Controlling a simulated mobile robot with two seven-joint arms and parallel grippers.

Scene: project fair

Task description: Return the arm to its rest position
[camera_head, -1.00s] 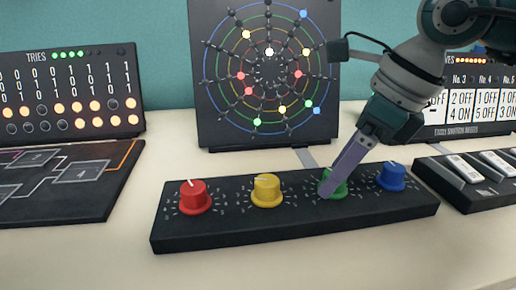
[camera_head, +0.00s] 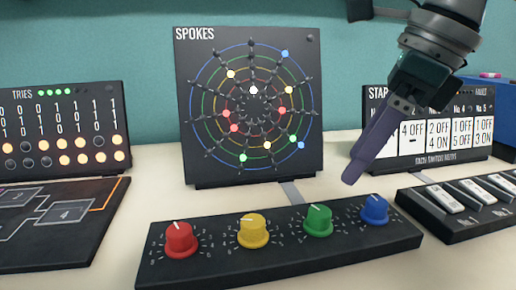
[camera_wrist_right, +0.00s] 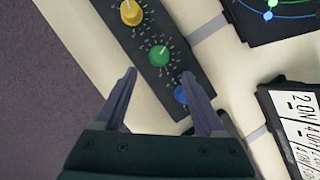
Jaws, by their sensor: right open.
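My right gripper (camera_head: 364,160) hangs in the air above and behind the knob box (camera_head: 290,253), between the green knob (camera_head: 318,220) and the blue knob (camera_head: 374,209) in the head view. It touches no knob there. In the right wrist view its two fingers (camera_wrist_right: 158,95) are spread apart with nothing held between them. The green knob shows beyond the fingers in that view (camera_wrist_right: 159,56), and the blue knob is partly hidden by the right finger (camera_wrist_right: 181,95). My left gripper is not in view.
The SPOKES board (camera_head: 250,165) with lit dots stands behind the knob box. A TRIES panel (camera_head: 60,130) and a dark board (camera_head: 50,240) are at left. A switch box (camera_head: 460,215) and a card panel (camera_head: 440,160) are at right. A blue box (camera_head: 498,95) stands far right.

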